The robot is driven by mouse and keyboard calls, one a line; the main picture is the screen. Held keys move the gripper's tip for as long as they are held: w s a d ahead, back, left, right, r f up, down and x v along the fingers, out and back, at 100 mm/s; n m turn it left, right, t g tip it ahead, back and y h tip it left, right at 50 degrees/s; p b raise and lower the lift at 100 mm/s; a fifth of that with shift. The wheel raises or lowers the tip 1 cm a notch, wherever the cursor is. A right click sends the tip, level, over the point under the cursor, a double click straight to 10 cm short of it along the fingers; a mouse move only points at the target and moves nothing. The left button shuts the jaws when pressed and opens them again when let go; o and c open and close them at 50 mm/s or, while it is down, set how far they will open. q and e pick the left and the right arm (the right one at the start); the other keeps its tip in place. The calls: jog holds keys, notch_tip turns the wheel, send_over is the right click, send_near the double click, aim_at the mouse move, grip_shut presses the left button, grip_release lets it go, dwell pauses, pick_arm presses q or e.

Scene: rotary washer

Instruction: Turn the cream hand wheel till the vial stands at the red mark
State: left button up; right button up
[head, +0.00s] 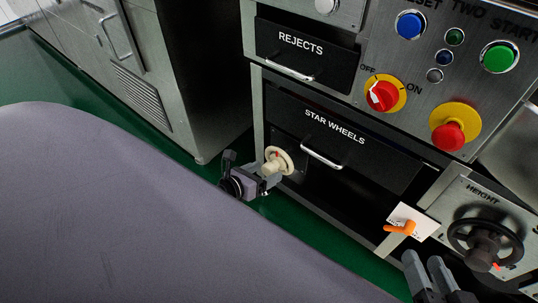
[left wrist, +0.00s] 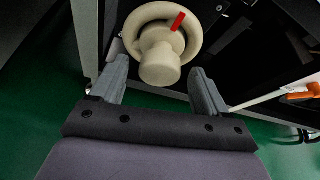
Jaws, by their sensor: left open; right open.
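The cream hand wheel (head: 284,157) is on the dark lower front of the machine, below the STAR WHEELS drawer. In the left wrist view the wheel (left wrist: 189,42) shows a round rim, a thick hub and a red stripe (left wrist: 178,21) at its upper right. My left gripper (head: 270,174) is open at the wheel. Its fingers (left wrist: 158,74) stand either side of the hub, with gaps on both sides. My right gripper (head: 425,258) is open at the lower right, apart from the wheel. I see no vial in either view.
A black HEIGHT wheel (head: 483,243) and an orange handle (head: 400,229) by a white card are near my right gripper. A red stop button (head: 448,137) is higher up. Green floor lies left.

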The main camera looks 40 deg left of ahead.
pick_arm(q)
jog(key=shift+x, duration=1.15)
jog(key=c, duration=0.9)
jog(key=shift+c, duration=0.2)
jog(key=shift+r, duration=0.1)
